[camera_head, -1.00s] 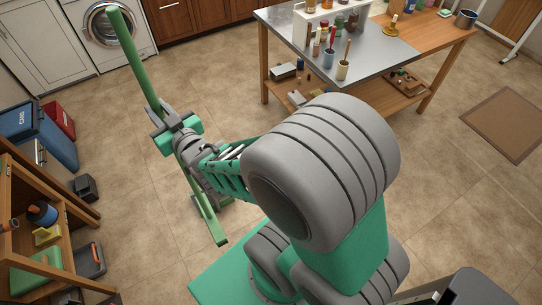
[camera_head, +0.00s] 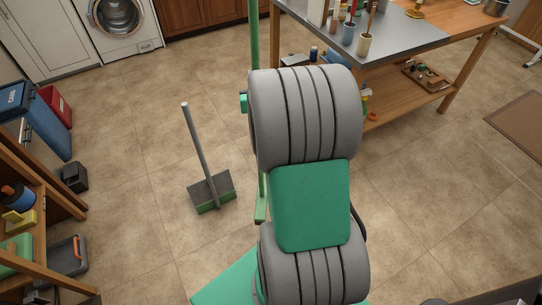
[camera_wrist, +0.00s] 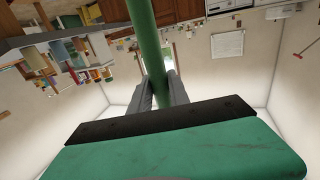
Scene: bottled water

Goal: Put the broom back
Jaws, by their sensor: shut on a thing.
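The broom has a long green handle (camera_head: 254,42) that stands nearly upright behind my arm in the head view. Its green lower end (camera_head: 261,212) shows low beside my arm, near the floor; I cannot tell if it touches. In the wrist view the green handle (camera_wrist: 146,42) runs between the two grey fingers of my gripper (camera_wrist: 160,88), which is shut on it. In the head view my arm hides the gripper and the middle of the handle.
A long-handled dustpan (camera_head: 212,192) stands on the floor left of the broom. A workbench (camera_head: 415,45) with cups and tools is at the back right. An open wooden shelf (camera_head: 40,255) and bins (camera_head: 45,120) line the left.

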